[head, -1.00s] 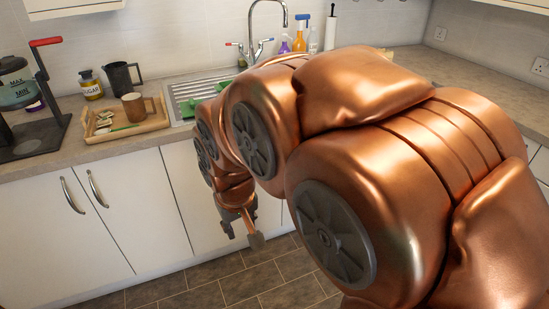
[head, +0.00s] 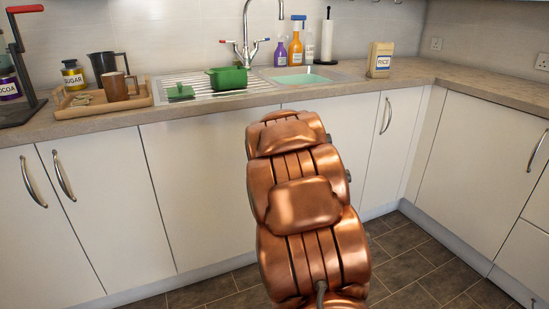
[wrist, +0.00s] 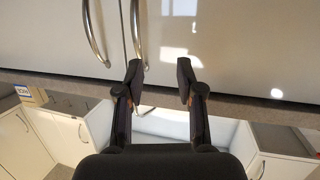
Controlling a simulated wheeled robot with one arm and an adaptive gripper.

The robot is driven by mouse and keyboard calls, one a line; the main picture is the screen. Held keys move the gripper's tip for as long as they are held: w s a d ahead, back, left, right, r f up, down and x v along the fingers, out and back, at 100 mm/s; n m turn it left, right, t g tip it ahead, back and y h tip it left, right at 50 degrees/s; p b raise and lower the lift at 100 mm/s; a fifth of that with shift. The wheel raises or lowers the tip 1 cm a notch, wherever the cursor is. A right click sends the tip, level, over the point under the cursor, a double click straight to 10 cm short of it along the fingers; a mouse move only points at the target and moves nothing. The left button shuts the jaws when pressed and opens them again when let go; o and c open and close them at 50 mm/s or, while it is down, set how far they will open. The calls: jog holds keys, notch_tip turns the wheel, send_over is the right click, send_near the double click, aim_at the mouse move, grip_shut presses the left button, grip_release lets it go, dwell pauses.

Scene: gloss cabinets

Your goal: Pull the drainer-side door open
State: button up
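In the head view, a white door (head: 205,180) lies below the ridged drainer (head: 197,85), its face flush with the doors beside it. My arm covers its right part, and its handle does not show. My gripper is hidden behind the arm there. In the wrist view, my gripper (wrist: 160,78) is open and empty, its two dark fingers apart in front of white gloss doors. One curved metal handle (wrist: 138,32) ends close to the left fingertip; contact cannot be told. A second handle (wrist: 92,32) is farther left, across the seam.
A green pot (head: 228,79) stands on the drainer beside the sink (head: 305,75). A tray (head: 97,107) with a mug is on the worktop at left. Another handle (head: 386,115) is right of my arm. The tiled floor (head: 430,270) at right is clear.

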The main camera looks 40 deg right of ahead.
jog(key=shift+w+d+f+t+h+b, duration=0.1)
jog(key=shift+w+d+f+t+b, duration=0.55)
jog(key=shift+w+d+b, duration=0.8)
jog(key=shift+w+d+f+t+h+b, duration=0.1)
jog(key=shift+w+d+f+t+b, duration=0.25)
jog(key=shift+w+d+f+b, duration=1.05)
jog(key=shift+w+d+f+t+h+b, duration=0.15)
jog(key=shift+w+d+t+b, duration=0.25)
jog(key=shift+w+d, duration=1.15)
jog(key=shift+s+d, duration=0.5)
jog(key=shift+c, duration=0.2)
grip_shut()
